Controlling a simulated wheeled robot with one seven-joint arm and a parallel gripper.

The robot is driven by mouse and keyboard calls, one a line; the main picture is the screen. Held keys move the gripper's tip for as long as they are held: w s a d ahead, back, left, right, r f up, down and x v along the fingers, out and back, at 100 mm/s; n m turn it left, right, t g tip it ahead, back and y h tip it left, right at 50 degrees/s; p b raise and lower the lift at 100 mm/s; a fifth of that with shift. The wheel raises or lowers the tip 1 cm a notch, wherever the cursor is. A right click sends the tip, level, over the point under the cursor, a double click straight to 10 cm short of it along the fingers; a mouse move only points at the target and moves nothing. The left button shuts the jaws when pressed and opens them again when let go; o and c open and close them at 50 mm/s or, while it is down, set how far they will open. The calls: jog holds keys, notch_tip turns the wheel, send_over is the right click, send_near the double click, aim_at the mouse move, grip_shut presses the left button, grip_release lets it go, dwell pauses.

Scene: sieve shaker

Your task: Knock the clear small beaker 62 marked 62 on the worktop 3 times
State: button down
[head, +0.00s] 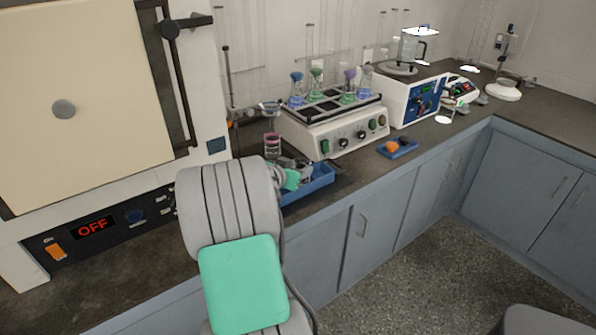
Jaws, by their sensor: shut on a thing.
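My gripper (284,162) is over the worktop (335,185), left of the shaker with the flasks, and is partly hidden behind my own arm. It is shut on what looks like the clear small beaker (272,145), a small see-through vessel with a pinkish band at the fingertips. Its 62 mark is too small to read. I cannot tell whether the beaker's base touches the worktop.
A blue tray (318,182) lies just right of my gripper. The shaker (335,130) carries several flasks with coloured liquid. A large oven (90,110) reading OFF stands at left. A small blue dish (397,149) with orange items sits near the front edge.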

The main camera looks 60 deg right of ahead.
notch_tip(320, 180, down, 4)
jog(key=b, duration=0.4)
jog(key=shift+f, duration=0.1)
jog(key=shift+a+r+p, duration=0.1)
jog(key=shift+r+p, duration=0.2)
jog(key=shift+r, duration=0.1)
notch_tip(320, 180, up, 4)
jog(key=shift+f+p, duration=0.1)
jog(key=shift+p, duration=0.55)
notch_tip(320, 180, down, 5)
jog(key=b, duration=0.4)
jog(key=shift+r+b, duration=0.2)
jog(key=shift+b, duration=0.15)
jog(key=shift+r, duration=0.2)
jog(key=shift+p, duration=0.35)
jog(key=shift+r+p, duration=0.7)
jog(key=shift+r, duration=1.3)
